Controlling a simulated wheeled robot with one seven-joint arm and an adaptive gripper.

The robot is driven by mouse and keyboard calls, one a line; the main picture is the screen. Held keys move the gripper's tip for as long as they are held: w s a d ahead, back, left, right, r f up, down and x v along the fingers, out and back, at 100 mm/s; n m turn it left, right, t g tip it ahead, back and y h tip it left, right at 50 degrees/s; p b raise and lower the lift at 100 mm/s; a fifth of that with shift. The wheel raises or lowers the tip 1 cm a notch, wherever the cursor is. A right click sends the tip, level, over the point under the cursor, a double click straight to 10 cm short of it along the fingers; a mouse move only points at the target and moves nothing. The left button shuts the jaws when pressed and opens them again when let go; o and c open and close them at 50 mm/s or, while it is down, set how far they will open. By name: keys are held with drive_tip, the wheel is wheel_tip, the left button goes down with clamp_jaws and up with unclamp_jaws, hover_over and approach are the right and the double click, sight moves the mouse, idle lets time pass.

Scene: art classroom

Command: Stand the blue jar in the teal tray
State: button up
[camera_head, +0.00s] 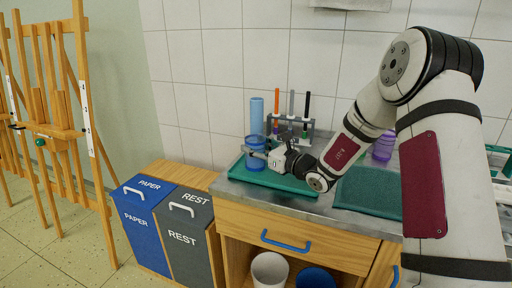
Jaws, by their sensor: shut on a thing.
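The blue jar (254,161) is upright at the left end of the teal tray (298,188). The tray lies near the front left of the metal counter. My gripper (262,152) reaches in from the right and is shut on the jar near its upper part. The jar is over the tray, and its base seems to be at the tray floor; I cannot tell whether it touches. The fingertips are small and partly hidden against the jar.
A light blue cylinder (257,114) stands behind the jar. A grey rack (298,126) with several upright tools is at the wall. Paper and rest bins (170,222) stand left.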

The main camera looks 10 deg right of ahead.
drive_tip(key=o, duration=1.1)
drive_tip(key=shift+f, duration=0.15)
drive_tip(key=shift+o, duration=0.2)
